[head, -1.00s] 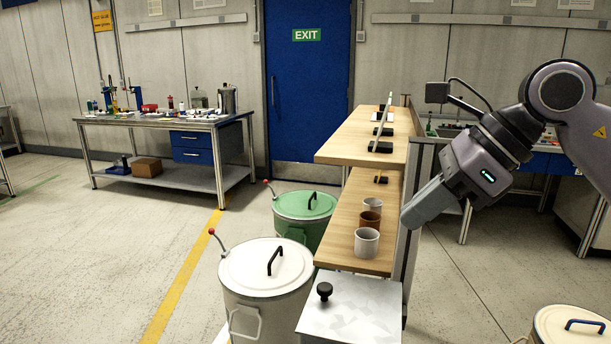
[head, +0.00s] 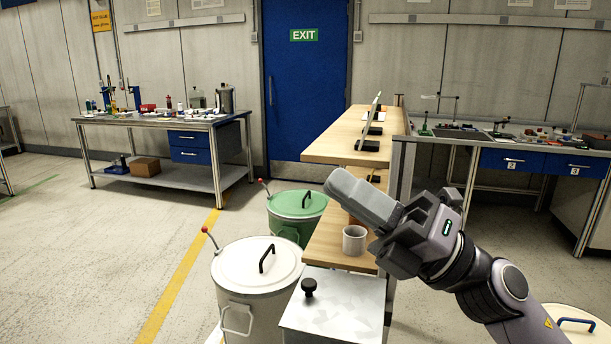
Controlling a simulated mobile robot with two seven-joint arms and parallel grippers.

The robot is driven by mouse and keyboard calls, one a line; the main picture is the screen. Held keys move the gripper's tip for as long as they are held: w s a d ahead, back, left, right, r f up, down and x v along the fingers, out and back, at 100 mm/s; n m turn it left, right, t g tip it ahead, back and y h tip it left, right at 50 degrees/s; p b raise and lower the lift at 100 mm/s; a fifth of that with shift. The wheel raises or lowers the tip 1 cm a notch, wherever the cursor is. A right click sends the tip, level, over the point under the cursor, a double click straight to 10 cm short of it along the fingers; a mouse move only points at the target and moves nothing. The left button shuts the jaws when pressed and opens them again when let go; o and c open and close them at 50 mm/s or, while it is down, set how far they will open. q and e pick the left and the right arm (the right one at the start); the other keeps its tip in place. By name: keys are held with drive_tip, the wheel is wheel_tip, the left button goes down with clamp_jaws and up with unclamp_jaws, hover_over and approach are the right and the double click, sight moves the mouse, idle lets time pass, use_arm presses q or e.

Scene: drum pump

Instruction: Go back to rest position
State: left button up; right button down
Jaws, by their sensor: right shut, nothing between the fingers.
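My right gripper (head: 345,187) is shut and empty. Its arm comes in from the lower right, and the fingers point up and left over the wooden shelf. In the picture it lies just above a grey cup (head: 354,240) and hides part of the shelf and whatever stands behind it. I cannot tell whether it touches anything. My left gripper is not in view.
A white drum (head: 257,266) and a green drum (head: 297,206) stand left of the wooden shelf (head: 325,244). A metal box with a black knob (head: 309,287) is in front. A higher wooden top (head: 345,140) is behind. Open floor (head: 110,240) lies left.

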drive_tip(key=w+d+f+m+t+h, duration=0.2)
drive_tip(key=d+f+m+t+h, duration=0.4)
drive_tip(key=m, duration=0.6)
drive_tip(key=w+d+f+m+t+h, duration=0.3)
drive_tip(key=d+m+t+h, duration=0.1)
drive_tip(key=m+t+h, duration=0.6)
drive_tip(key=s+d+f+m+g+h, duration=0.1)
drive_tip(key=d+f+m+g+h, duration=0.2)
drive_tip(key=f+m, duration=0.3)
drive_tip(key=s+d+f+m+g+h, duration=0.1)
drive_tip(key=d+f+m+g+h, duration=0.25)
drive_tip(key=f, duration=0.35)
drive_tip(key=s+d+f+m+g, duration=0.2)
drive_tip(key=s+f+m+g, duration=0.4)
drive_tip(key=s+f+g, duration=1.15)
drive_tip(key=a+f+t+y+p, duration=0.1)
drive_tip(key=a+f+t+p, duration=0.1)
drive_tip(key=f+t, duration=0.8)
drive_tip(key=shift+a+t+y, duration=0.35)
drive_tip(key=shift+a+t, duration=0.15)
drive_tip(key=shift+a, duration=0.05)
drive_tip(key=shift+s+n, duration=0.1)
drive_tip(key=shift+n, duration=0.15)
